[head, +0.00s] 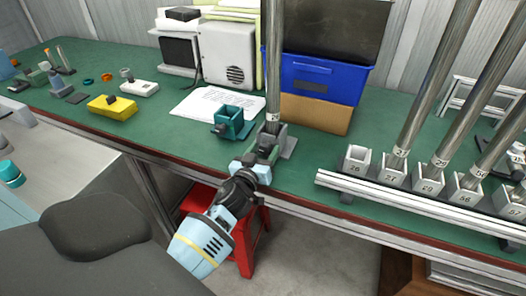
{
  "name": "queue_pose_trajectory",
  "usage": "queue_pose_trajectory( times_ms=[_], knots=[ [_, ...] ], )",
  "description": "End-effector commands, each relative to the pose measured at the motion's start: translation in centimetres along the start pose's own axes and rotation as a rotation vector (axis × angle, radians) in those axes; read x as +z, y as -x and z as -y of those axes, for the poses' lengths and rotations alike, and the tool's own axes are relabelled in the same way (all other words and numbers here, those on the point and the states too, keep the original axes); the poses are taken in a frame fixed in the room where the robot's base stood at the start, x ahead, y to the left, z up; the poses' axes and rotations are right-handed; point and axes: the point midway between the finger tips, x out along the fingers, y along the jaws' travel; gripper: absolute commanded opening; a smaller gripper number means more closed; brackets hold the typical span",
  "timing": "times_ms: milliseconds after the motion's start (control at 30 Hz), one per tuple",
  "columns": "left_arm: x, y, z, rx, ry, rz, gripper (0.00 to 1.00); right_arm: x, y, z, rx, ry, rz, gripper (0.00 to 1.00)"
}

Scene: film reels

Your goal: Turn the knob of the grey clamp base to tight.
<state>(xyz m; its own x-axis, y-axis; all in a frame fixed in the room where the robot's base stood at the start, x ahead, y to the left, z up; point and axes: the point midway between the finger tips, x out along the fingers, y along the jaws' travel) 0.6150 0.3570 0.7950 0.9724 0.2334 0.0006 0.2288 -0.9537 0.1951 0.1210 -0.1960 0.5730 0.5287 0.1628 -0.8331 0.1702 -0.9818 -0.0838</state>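The grey clamp base (285,148) stands on the green bench top near its front edge. A tall metal pole (273,70) rises upright out of it. My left gripper (260,160) is at the front side of the grey clamp base, close to where its knob would be. The gripper hides the knob, so I cannot see how it is turned. The fingers are small and overlap the base, so I cannot tell whether they are open, shut or touching it. My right gripper is not in view.
A teal clamp base (230,122) stands just left of the grey one. A rail of numbered sockets (420,205), some holding poles, lies to the right. A blue crate (318,82) is behind. A red stool (245,250) stands below the bench edge.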

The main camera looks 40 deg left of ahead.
Motion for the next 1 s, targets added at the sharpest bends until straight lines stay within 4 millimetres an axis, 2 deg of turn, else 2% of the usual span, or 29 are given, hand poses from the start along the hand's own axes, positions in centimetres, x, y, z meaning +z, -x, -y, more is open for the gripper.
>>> queue_pose_trajectory(
  times_ms=[33,300,333,667,1000],
  knots=[
    [0.0,0.01,0.01,0.0,0.0,0.0,0.49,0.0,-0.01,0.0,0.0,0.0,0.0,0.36],
    [0.01,0.03,0.01,0.0,0.001,0.0,0.14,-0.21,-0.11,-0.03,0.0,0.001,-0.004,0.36],
    [0.01,0.03,0.01,0.0,0.0,0.0,0.12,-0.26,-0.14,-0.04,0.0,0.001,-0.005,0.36],
    [0.02,0.04,0.01,-0.001,-0.062,0.0,0.12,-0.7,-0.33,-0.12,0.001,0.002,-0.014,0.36],
    [0.05,0.05,0.0,-0.002,-0.297,0.001,0.12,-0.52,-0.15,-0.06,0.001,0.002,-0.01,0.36]
  ],
)
